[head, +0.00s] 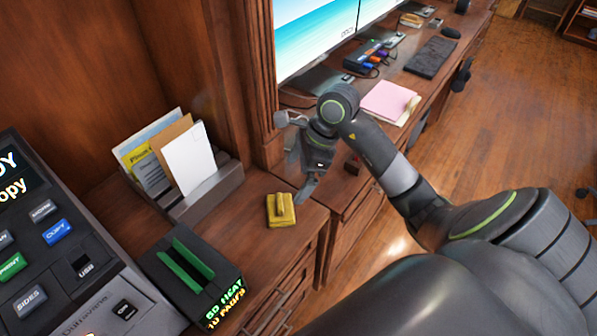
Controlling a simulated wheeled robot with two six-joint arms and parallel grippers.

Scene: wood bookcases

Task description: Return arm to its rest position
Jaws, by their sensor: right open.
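My right arm (390,170) comes in from the lower right and reaches across the front of the desk. Its right gripper (293,156) hangs over the desk, with its jaws spread apart and nothing seen between them. The gripper is above and a little right of a small yellow block (281,210) with a raised part on top, which lies on the wood desk top near its front edge. The gripper looks apart from the block. My left gripper is not in view.
A grey letter holder (205,195) with papers and envelopes stands left of the gripper. A black box with green slots (185,268) and a copier panel (60,240) are at lower left. Monitors (315,35), pink paper (388,101) and a keyboard (431,57) are beyond. The floor at right is open.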

